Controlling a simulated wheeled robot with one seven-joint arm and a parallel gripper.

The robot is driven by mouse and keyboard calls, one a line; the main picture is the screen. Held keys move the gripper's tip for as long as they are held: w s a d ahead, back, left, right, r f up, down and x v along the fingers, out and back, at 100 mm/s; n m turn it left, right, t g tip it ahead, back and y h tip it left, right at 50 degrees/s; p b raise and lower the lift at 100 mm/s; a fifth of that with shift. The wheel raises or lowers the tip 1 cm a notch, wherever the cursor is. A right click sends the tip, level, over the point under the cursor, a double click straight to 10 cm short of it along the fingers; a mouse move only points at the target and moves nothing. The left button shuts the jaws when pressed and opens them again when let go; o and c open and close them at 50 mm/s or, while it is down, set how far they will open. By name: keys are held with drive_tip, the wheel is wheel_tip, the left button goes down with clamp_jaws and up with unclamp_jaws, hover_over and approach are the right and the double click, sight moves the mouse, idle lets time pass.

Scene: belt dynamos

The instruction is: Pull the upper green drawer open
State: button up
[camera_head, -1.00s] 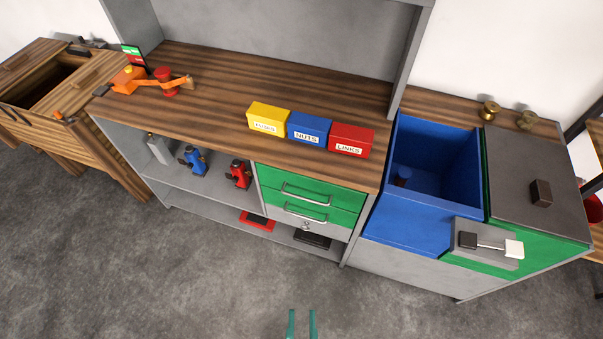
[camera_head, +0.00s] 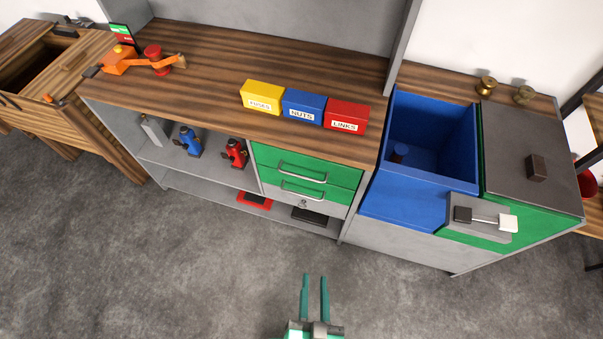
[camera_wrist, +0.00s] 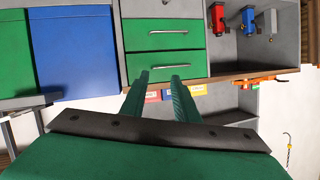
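The upper green drawer (camera_head: 290,156) is shut in the grey workbench, just under the wooden top, with a horizontal metal bar handle (camera_head: 303,174). The wrist view shows the bench upside down, so the upper drawer (camera_wrist: 163,66) is the lower of the two green fronts there, its handle (camera_wrist: 167,58) just beyond my fingertips in the picture. My gripper (camera_head: 314,278) is in front of the bench over the floor, apart from the drawer. Its two teal fingers, also in the wrist view (camera_wrist: 160,78), are spread with an empty gap between them.
A lower green drawer (camera_head: 342,194) with its own handle sits directly beneath. Yellow (camera_head: 261,97), blue (camera_head: 303,106) and red (camera_head: 345,115) labelled boxes stand on the worktop above. A blue bin (camera_head: 405,205) stands to the right. Grey floor before the bench is clear.

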drive_tip(key=w+d+f+m, duration=0.2)
drive_tip(key=w+f+m, duration=0.1)
drive_tip(key=w+f, duration=0.2)
drive_tip(key=m+y, duration=0.8)
approach(303, 177)
drive_tip(key=x, duration=1)
drive_tip(key=shift+a+f, duration=0.1)
drive_tip(key=shift+f, duration=0.1)
drive_tip(key=shift+w, duration=0.2)
drive_tip(key=shift+t, duration=0.3)
drive_tip(key=shift+s, duration=0.1)
clamp_jaws()
